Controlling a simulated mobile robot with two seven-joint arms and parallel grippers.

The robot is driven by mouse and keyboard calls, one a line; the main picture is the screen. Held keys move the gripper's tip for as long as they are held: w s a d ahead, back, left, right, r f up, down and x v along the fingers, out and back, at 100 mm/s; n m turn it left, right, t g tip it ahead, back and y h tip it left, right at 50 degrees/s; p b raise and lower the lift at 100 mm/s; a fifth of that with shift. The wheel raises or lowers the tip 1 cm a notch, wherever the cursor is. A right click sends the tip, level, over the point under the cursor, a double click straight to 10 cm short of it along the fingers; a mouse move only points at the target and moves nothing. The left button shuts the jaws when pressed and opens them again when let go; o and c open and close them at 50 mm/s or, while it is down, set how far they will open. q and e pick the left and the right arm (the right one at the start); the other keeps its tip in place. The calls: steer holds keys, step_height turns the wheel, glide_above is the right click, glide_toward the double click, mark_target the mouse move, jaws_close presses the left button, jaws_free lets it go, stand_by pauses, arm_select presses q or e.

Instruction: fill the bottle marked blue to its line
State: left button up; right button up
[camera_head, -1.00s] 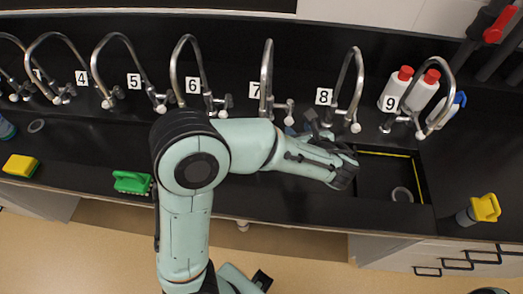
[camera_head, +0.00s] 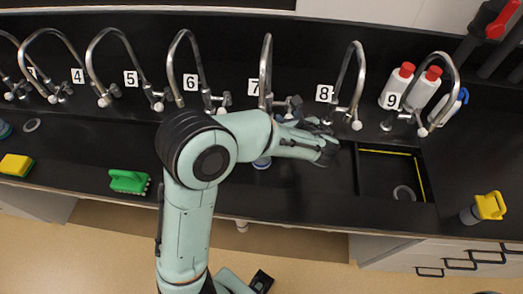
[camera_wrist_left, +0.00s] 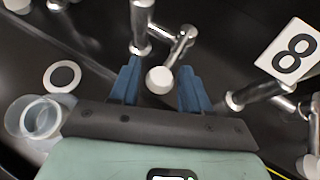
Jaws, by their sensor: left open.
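My left gripper (camera_head: 288,117) is in front of tap 7 (camera_head: 266,75) in the head view, partly hidden by its own wrist. In the left wrist view its two blue fingers (camera_wrist_left: 158,88) are apart and empty, with a tap's round white knob (camera_wrist_left: 160,80) showing between them. I cannot tell whether they touch it. A small round bluish thing (camera_head: 262,163) shows beneath the forearm, mostly hidden. In the left wrist view a clear open-topped container (camera_wrist_left: 38,118) stands at the lower left beside a white ring (camera_wrist_left: 62,76). No blue mark or fill line can be made out.
Several curved taps line the back, including tap 8 (camera_head: 353,75). A recessed basin (camera_head: 375,190) lies at right. A green brush (camera_head: 129,181), a yellow sponge (camera_head: 16,165) and a yellow-topped bottle (camera_head: 480,209) stand near the front edge. Red-capped bottles (camera_head: 396,88) stand behind tap 9.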

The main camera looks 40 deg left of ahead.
arm_select(q)
steer(key=p+v, duration=0.2)
steer(key=v, duration=0.6)
arm_select(e)
steer(key=shift+w+r, duration=0.4)
steer(key=shift+r, duration=0.25)
steer(key=shift+w+r, duration=0.35)
steer(key=shift+r, duration=0.25)
